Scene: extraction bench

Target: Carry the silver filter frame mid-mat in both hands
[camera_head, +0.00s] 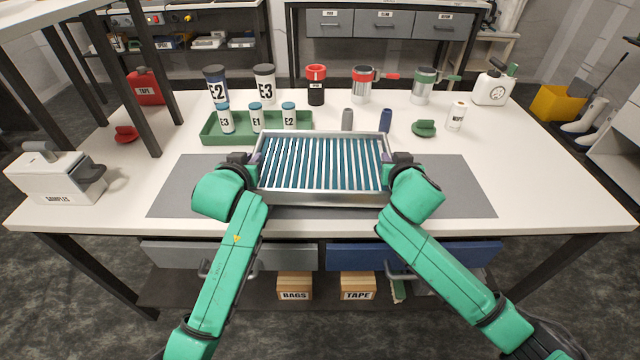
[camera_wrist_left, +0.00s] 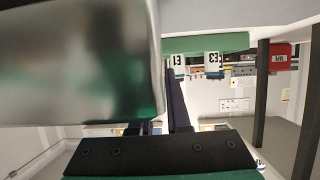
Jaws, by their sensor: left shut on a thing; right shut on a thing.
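The silver filter frame (camera_head: 322,197), with blue-and-white pleats inside, is over the middle of the grey mat (camera_head: 462,190) in the head view. My left gripper (camera_head: 250,163) is shut on its left end. My right gripper (camera_head: 393,165) is shut on its right end. The frame looks about level; I cannot tell how far it is above the mat. In the left wrist view the frame's metal side (camera_wrist_left: 75,65) fills the upper left, beside the dark fingers of my left gripper (camera_wrist_left: 168,115). The fingertips are partly hidden by the frame in both views.
Behind the frame stand a green tray (camera_head: 212,139) with several small jars, a grey cylinder (camera_head: 347,119), a blue cylinder (camera_head: 385,121) and a green knob-like piece (camera_head: 424,128). A white samples box (camera_head: 55,178) is at the left. The mat's left and right ends are bare.

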